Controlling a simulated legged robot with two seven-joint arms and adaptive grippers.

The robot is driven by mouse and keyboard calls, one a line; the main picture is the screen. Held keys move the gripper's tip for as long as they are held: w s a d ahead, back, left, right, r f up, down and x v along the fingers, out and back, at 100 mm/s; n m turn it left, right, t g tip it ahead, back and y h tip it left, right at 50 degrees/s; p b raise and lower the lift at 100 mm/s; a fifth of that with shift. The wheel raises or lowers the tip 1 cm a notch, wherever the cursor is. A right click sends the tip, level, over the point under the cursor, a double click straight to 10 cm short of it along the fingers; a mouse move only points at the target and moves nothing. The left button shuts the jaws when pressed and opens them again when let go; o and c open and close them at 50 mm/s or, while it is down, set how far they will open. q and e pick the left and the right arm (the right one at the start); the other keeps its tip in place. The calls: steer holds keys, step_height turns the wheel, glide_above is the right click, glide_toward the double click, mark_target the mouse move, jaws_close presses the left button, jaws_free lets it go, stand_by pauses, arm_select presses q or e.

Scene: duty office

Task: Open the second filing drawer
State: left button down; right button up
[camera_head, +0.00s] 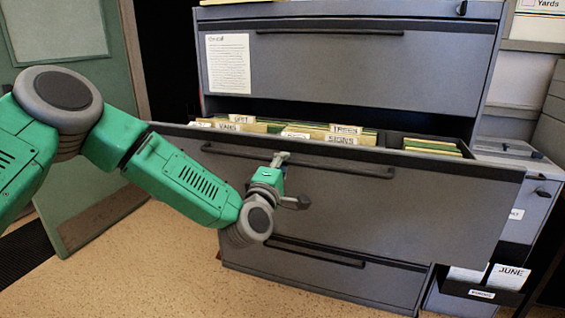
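The grey filing cabinet stands ahead, and its second drawer (400,205) is pulled out toward me. Labelled folders (345,133) show inside it. The drawer's long dark handle (345,170) runs along the upper part of its front. My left gripper (289,181) is in front of this drawer face, near the middle of the handle. Its two fingers are spread apart, one up at the handle and one lower down. I cannot tell whether the upper finger touches the handle. My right gripper is not in view.
The top drawer (350,65) is shut, with a paper sheet (228,63) on it. A lower drawer (320,275) is below. A green door (80,130) is at left; the floor (130,270) there is clear.

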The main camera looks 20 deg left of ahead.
arm_select(q)
steer(key=c, duration=1.6)
jaws_free()
steer(key=shift+d+f, duration=0.2)
steer(key=shift+f, duration=0.25)
steer(key=shift+w, duration=0.1)
steer(key=shift+r, duration=0.1)
steer(key=shift+r, duration=0.1)
steer(key=s, duration=0.4)
steer(key=s+f, duration=0.1)
steer(key=s, duration=0.3)
steer(key=s+f, duration=0.1)
steer(key=s, duration=0.2)
steer(key=shift+s+a+f, duration=0.25)
steer(key=shift+s, duration=0.15)
